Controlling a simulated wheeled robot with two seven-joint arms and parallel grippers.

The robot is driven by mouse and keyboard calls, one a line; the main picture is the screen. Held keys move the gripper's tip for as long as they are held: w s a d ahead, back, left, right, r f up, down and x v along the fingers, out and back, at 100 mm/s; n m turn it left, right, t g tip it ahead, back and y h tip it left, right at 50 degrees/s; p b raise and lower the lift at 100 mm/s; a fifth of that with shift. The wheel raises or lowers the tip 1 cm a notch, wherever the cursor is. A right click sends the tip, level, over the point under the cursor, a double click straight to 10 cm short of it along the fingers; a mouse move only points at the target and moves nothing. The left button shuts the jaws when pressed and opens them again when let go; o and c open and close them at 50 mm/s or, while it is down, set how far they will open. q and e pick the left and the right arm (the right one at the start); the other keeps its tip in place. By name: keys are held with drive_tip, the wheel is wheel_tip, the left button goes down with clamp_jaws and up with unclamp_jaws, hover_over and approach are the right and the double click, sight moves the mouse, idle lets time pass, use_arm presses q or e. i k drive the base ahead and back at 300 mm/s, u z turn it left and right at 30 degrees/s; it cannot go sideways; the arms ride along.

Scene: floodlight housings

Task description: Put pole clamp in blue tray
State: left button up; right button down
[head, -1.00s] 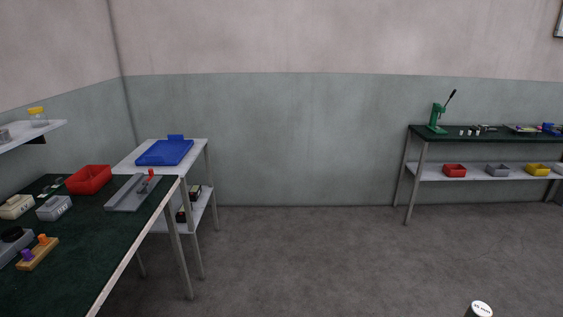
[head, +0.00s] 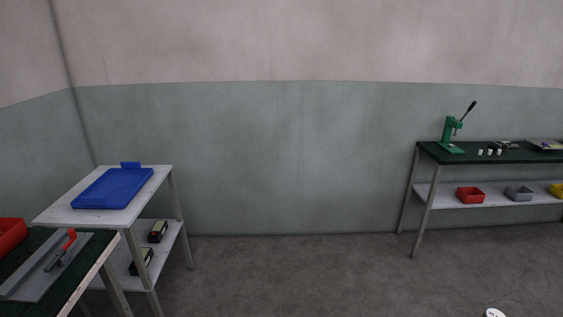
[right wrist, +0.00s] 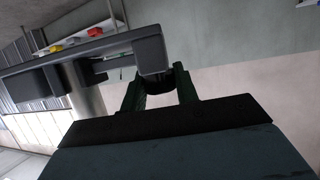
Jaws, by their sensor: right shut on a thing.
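The blue tray (head: 112,188) lies on a white table (head: 60,213) at the left of the head view. It looks empty. In the right wrist view, my right gripper (right wrist: 157,82) is shut on a dark, curved piece, the pole clamp (right wrist: 155,86), between its two fingers. Much of the clamp is hidden by the fingers and by a grey bar-like part across the view. Neither gripper shows in the head view, and the tray does not show clearly in the wrist view.
A dark green bench (head: 85,272) with a red bin (head: 10,236) and a grey plate (head: 45,268) stands at the near left. The white table has a lower shelf with dark boxes. Another bench (head: 480,153) stands at the right. The floor between is clear.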

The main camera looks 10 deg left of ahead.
sight(118, 191)
drive_tip(key=u, duration=0.1)
drive_tip(key=i, duration=1.35)
drive_tip(key=u, duration=0.7)
drive_tip(key=i, duration=0.95)
drive_tip(key=u, duration=1.75)
drive_tip(key=i, duration=0.9)
drive_tip(key=u, duration=0.65)
